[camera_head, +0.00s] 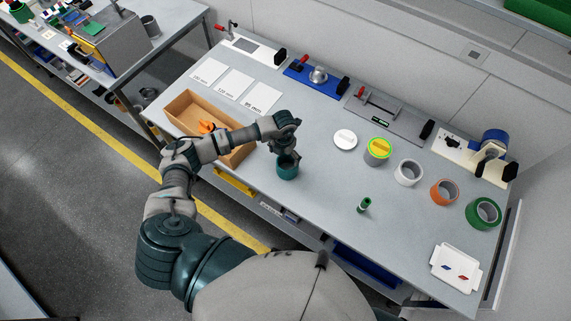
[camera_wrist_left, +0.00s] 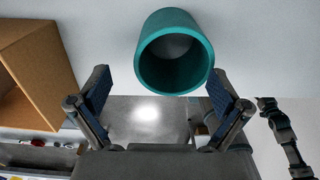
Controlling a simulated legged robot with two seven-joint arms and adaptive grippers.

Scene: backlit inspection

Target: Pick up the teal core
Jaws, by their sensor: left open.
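The teal core (camera_head: 288,172) stands on the grey bench, to the right of the wooden tray. It is a short hollow cylinder. My left gripper (camera_head: 287,152) is over its far upper side and hides part of it in the head view. In the left wrist view, the core (camera_wrist_left: 172,24) shows its round open end, ahead of and partly between the two spread fingers of my left gripper (camera_wrist_left: 160,84). A gap shows between the core and the left finger. The right finger is close to the rim; contact cannot be told. My right gripper is not seen.
The wooden tray (camera_head: 186,111) holds an orange item, with my left arm across it. A green bottle-like item (camera_head: 364,204) lies to the right. White (camera_head: 408,172), orange (camera_head: 443,191) and green (camera_head: 484,212) rings stand further right. Bench fixtures line the back.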

